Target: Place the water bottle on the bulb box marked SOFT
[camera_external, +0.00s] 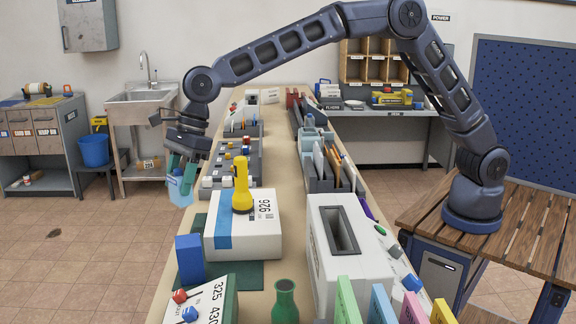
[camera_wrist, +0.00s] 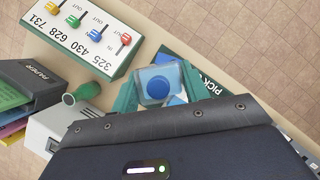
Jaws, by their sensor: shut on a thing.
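The water bottle, pale translucent blue, hangs from my gripper (camera_external: 180,172) beside the left edge of the long table. Its body (camera_external: 181,191) shows below the fingers. In the wrist view, its blue cap (camera_wrist: 159,85) sits between the two teal fingers, which are shut on it. I cannot read SOFT on any box, so I cannot tell which is the bulb box. A white box with a blue stripe (camera_external: 222,228) and the marking 926 lies on the table, right of and nearer than the bottle. A yellow flashlight (camera_external: 242,190) stands on it.
The long table (camera_external: 277,165) is crowded with trays and boxes. A blue block (camera_external: 190,260), a numbered switch box (camera_external: 208,300) and a green bottle (camera_external: 285,302) stand at the near end. A large white slotted box (camera_external: 345,250) is to the right. Floor is open on the left.

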